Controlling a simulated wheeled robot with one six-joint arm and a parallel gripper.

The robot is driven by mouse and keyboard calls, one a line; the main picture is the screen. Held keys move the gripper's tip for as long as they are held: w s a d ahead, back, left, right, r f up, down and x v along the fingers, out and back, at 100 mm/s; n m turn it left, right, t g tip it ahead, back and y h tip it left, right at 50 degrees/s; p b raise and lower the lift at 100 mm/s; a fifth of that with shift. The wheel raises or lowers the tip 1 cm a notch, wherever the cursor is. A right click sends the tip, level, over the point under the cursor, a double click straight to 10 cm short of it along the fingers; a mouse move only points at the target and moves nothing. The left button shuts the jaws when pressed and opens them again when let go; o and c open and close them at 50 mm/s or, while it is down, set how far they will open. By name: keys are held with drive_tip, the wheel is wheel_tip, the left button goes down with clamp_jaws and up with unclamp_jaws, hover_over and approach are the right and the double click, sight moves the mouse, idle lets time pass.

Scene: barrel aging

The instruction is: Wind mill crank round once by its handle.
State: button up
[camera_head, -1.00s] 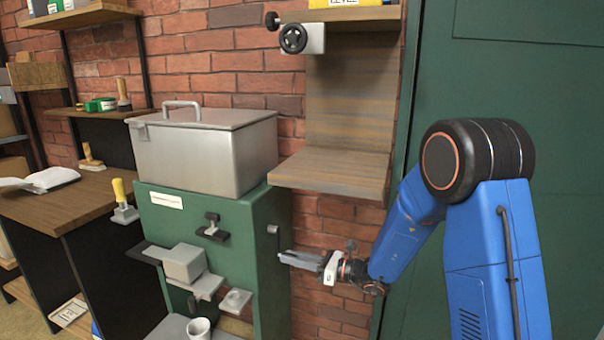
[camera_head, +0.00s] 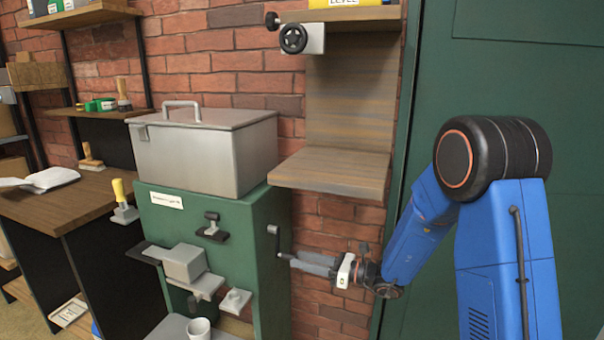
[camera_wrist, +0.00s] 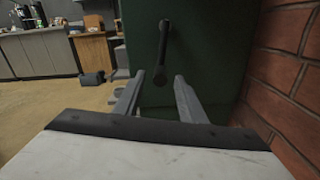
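The mill crank (camera_head: 276,236) is a grey arm on the right side of a green cabinet (camera_head: 268,290). In the wrist view the crank (camera_wrist: 163,45) hangs down from its pivot against the green panel, and its dark handle end is at the bottom. My gripper (camera_head: 284,259) reaches in from the right, close to the lower end of the crank. In the wrist view my gripper (camera_wrist: 158,77) is open, with one finger on each side of the handle end. There is a visible gap on both sides. I cannot tell how deep the handle sits between the fingers.
A brick wall (camera_head: 325,225) runs close behind my gripper, at the right in the wrist view. A wooden shelf (camera_head: 330,178) juts out above it. A lidded metal box (camera_head: 210,155) stands on the cabinet. A green door (camera_head: 500,90) is behind my arm.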

drive_tip(key=shift+v, duration=1.7)
drive_tip(key=s+d+r+n+g+h, duration=0.1)
drive_tip(key=s+r+n+g+h, duration=0.1)
drive_tip(key=s+n, duration=0.45)
drive_tip(key=s+d+r+n+g+h, duration=0.2)
drive_tip(key=s+n+g, duration=0.1)
drive_tip(key=s, duration=0.6)
drive_tip(key=s+d+r+n+g+h, duration=0.15)
drive_tip(key=s+n, duration=0.25)
drive_tip(key=s, duration=0.4)
drive_tip(key=s+d+r+n+t+h, duration=0.1)
drive_tip(key=s+d+n+h, duration=0.4)
drive_tip(key=d, duration=0.5)
drive_tip(key=s+d+r+n+t+h, duration=0.1)
drive_tip(key=s+d+n+t+h, duration=0.3)
drive_tip(key=d, duration=0.6)
drive_tip(key=s+n+h, duration=0.1)
drive_tip(key=s+h, duration=0.1)
drive_tip(key=s, duration=0.1)
drive_tip(key=shift+d+r+n, duration=0.25)
drive_tip(key=shift+d+n, duration=0.05)
drive_tip(key=shift+n, duration=0.05)
